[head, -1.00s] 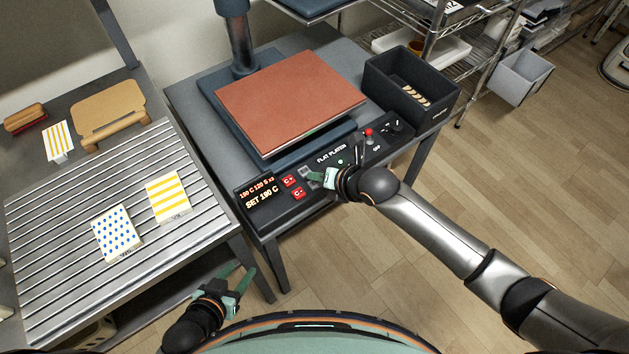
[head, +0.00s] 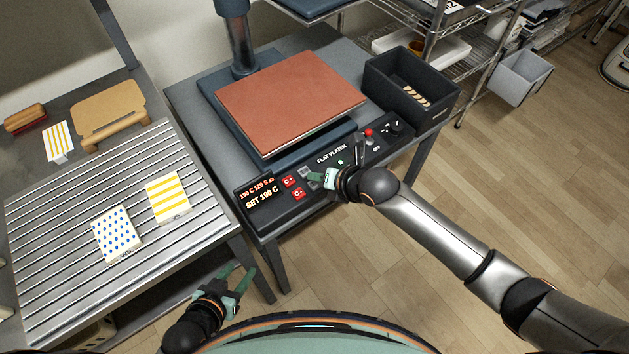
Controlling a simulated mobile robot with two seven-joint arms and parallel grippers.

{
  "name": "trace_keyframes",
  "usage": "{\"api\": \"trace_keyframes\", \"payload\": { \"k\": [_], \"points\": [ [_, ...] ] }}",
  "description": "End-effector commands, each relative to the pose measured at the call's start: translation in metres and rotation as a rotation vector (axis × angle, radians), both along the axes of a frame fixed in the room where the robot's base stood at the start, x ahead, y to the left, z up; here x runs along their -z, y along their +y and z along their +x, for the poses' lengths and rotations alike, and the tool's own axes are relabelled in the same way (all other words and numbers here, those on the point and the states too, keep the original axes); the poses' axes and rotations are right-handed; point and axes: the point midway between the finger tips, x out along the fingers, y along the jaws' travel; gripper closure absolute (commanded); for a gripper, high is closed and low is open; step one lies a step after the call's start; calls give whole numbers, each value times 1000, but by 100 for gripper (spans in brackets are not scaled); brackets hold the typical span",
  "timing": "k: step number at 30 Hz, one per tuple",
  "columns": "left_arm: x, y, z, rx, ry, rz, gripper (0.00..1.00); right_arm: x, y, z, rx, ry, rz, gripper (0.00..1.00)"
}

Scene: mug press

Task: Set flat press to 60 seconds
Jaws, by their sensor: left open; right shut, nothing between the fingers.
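The flat press has a reddish-brown platen (head: 290,97) above a dark control panel (head: 345,150) marked "FLAT PLATEN". Its display (head: 259,194) shows orange text that seems to read "190 C 120 S x3" and "SET 190 C". Two red buttons marked C (head: 290,181) sit right of the display. Grey buttons (head: 304,172) beside them are partly hidden by my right gripper. My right gripper (head: 312,178) is shut and empty, its tip at the grey buttons; I cannot tell whether it touches one. My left gripper (head: 240,280) is open and empty, low in front of the slatted table.
A slatted metal table (head: 60,260) on the left holds a blue-dotted block (head: 116,233) and a yellow-striped block (head: 167,197). A black bin (head: 411,84) stands right of the press. A red knob (head: 368,132) and a lever rise from the panel.

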Motion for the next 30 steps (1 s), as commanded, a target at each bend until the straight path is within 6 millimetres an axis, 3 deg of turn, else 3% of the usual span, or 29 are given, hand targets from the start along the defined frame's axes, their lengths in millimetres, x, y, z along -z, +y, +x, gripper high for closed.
{"api": "trace_keyframes", "payload": {
  "k": [30],
  "points": [
    [3,0,0,0,0,0,50,9,0,0,0,0,0,100]
  ]
}}
